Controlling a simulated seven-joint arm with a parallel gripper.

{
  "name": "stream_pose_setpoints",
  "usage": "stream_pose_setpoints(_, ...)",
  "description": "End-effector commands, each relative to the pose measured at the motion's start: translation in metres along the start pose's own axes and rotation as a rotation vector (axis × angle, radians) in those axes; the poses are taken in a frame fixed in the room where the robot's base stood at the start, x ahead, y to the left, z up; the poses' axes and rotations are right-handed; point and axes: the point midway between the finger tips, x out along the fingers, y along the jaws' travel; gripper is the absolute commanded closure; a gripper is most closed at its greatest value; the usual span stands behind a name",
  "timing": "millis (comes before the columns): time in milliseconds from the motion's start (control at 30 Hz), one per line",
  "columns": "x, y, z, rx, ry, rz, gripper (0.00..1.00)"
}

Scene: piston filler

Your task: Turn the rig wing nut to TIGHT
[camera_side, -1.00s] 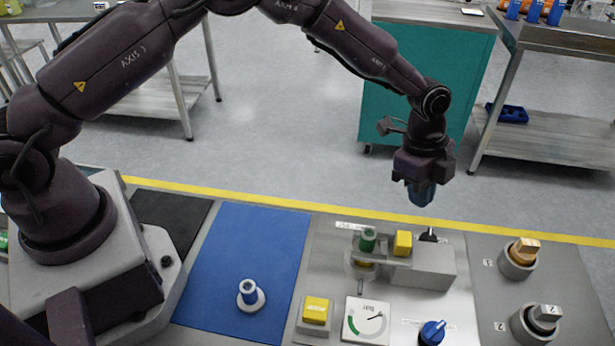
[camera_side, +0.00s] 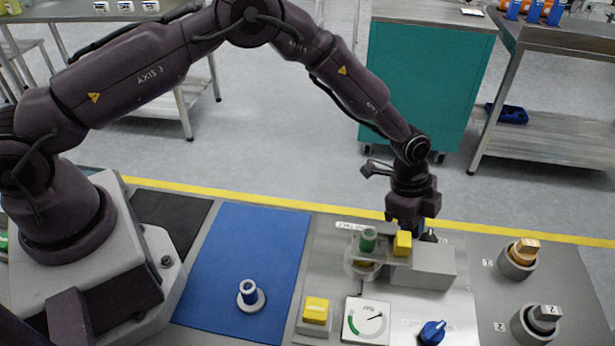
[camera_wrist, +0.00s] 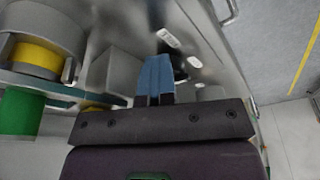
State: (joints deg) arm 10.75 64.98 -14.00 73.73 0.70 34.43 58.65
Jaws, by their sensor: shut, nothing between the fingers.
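The small black knob that looks like the wing nut (camera_side: 428,236) stands behind the grey block of the rig in the side view. In the wrist view its dark shape (camera_wrist: 181,68) is partly hidden by my fingers. Its wings and exact angle cannot be made out. My gripper (camera_side: 419,224) points down just left of it, behind the yellow cap. The blue fingers (camera_wrist: 157,62) are together and empty, close beside the dark shape; I cannot tell whether they touch it. White labels (camera_wrist: 168,38) lie on the plate near it, too blurred to read.
The grey block (camera_side: 424,267), yellow cap (camera_side: 402,243) and green cylinder (camera_side: 367,239) stand close in front of my gripper. A gauge (camera_side: 366,321), blue knob (camera_side: 433,332) and yellow button (camera_side: 316,309) are nearer the front. The blue mat (camera_side: 245,255) is mostly clear.

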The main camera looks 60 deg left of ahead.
Motion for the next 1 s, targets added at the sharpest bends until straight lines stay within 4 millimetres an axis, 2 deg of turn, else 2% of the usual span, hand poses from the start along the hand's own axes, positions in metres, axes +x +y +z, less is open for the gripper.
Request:
stream_pose_setpoints(33,0.0076,0.0017,0.0023,-0.004,-0.001,0.001,1.00)
stream_pose_setpoints(100,0.0086,0.0019,0.0026,-0.005,-0.001,0.000,1.00)
stream_pose_setpoints(667,0.0090,0.0015,0.0014,-0.005,-0.001,0.001,1.00)
stream_pose_setpoints(1000,0.0082,-0.0075,0.0033,-0.007,0.000,-0.003,1.00)
